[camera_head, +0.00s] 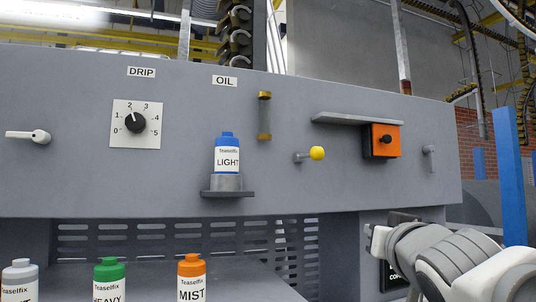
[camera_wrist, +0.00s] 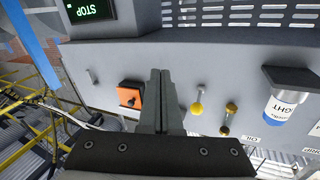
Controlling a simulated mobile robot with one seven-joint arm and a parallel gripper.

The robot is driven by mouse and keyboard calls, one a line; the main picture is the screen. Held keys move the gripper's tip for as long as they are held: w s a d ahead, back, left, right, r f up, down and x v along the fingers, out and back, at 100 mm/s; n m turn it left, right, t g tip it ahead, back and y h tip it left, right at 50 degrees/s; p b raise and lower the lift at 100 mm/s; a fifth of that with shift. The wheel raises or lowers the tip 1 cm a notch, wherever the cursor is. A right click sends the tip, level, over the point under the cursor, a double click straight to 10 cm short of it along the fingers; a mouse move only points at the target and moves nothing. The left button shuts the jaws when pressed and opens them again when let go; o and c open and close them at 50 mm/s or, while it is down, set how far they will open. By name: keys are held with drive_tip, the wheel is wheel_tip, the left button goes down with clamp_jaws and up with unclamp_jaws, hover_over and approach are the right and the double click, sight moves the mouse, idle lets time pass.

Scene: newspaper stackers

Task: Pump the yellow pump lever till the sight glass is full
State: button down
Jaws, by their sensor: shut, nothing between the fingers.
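The yellow pump lever (camera_head: 317,153) sticks out of the grey panel, a short rod with a round yellow knob. It also shows in the wrist view (camera_wrist: 196,108). The sight glass (camera_head: 264,117) is a small upright tube with brass ends, up and left of the lever in the head view; it also shows in the wrist view (camera_wrist: 228,119). Its tube looks grey-green, and I cannot tell its fill level. My gripper (camera_wrist: 160,72) is shut and empty in front of the panel. In the wrist view the lever is right of the fingers, apart from them.
An orange switch box (camera_head: 382,141) sits under a thin ledge (camera_head: 356,118) right of the lever. A blue-capped LIGHT bottle (camera_head: 227,155) stands on a bracket under OIL. A DRIP dial (camera_head: 136,124) is at left. Several bottles stand on the lower shelf. A blue post (camera_head: 511,180) is at right.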

sight(308, 155)
drive_tip(key=a+r+n+t+y, duration=0.1)
drive_tip(key=r+n+t+y, duration=0.1)
drive_tip(key=r, duration=0.6)
drive_tip(key=w+a+r+n+t+y, duration=0.1)
drive_tip(key=a+r+n+t+y, duration=0.1)
drive_tip(key=r+y, duration=0.3)
wheel_tip(308, 155, up, 3)
drive_tip(key=shift+w+a+n+t+y, duration=0.15)
drive_tip(key=shift+a+n+t+y, duration=0.15)
drive_tip(key=shift+t, duration=0.3)
drive_tip(key=shift+w+r, duration=0.1)
drive_tip(key=p+x, duration=0.3)
drive_tip(key=x, duration=0.7)
wheel_tip(308, 155, down, 4)
drive_tip(key=shift+w+a+f+b, duration=0.1)
drive_tip(key=shift+w+a+b, duration=0.1)
drive_tip(key=shift+b, duration=0.2)
